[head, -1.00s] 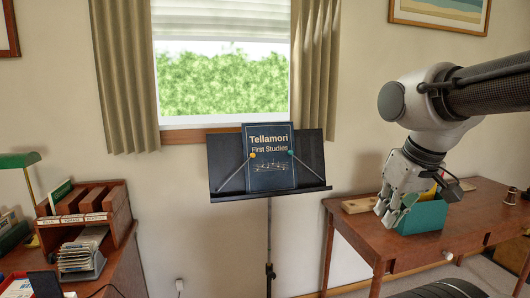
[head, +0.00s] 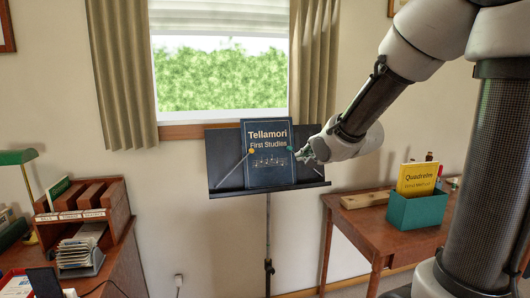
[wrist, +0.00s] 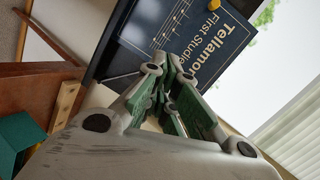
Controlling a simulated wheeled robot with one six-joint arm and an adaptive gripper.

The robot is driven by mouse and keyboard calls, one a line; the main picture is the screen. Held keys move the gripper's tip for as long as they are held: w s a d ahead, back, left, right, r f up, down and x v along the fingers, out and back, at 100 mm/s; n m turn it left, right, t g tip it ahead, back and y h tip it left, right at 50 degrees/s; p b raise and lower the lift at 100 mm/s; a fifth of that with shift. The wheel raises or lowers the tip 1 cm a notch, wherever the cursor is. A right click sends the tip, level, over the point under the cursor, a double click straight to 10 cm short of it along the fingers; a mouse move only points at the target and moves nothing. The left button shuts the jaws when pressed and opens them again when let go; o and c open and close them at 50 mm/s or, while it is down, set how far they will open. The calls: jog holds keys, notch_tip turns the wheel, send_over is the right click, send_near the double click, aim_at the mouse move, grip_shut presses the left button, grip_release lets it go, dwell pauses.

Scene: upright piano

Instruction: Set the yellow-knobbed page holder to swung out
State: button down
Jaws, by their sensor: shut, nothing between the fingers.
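The yellow-knobbed page holder (head: 236,167) is a thin rod slanting up from the lower left of the music stand (head: 222,150). Its yellow knob (head: 251,151) lies over the left edge of the dark blue book (head: 268,178). The knob also shows at the top of the wrist view (wrist: 216,4). A second holder with a green knob (head: 290,149) is at the book's right edge. My gripper (head: 301,155) is shut and empty, in front of the stand's right part, close to the green knob and right of the yellow one. Contact cannot be told.
A wooden table (head: 375,226) on the right carries a teal box (head: 415,210) with a yellow book (head: 417,178). A desk with a wooden organiser (head: 84,202) stands at the left. The space left of the stand is clear.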

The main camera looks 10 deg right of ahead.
jog(key=shift+w+a+m+t+y, duration=0.45)
jog(key=shift+w+a+m, duration=0.35)
jog(key=shift+w, duration=0.25)
jog(key=shift+w+a+m+t+y, duration=0.45)
jog(key=shift+w+a+m, duration=0.3)
jog(key=shift+w, duration=0.3)
jog(key=x, duration=0.9)
jog(key=shift+w+a, duration=0.1)
jog(key=shift+w, duration=0.1)
jog(key=a, duration=0.2)
jog(key=shift+w+a, duration=0.25)
jog(key=shift+w, duration=0.05)
jog(key=shift+a, duration=0.8)
jog(key=shift+r, duration=0.1)
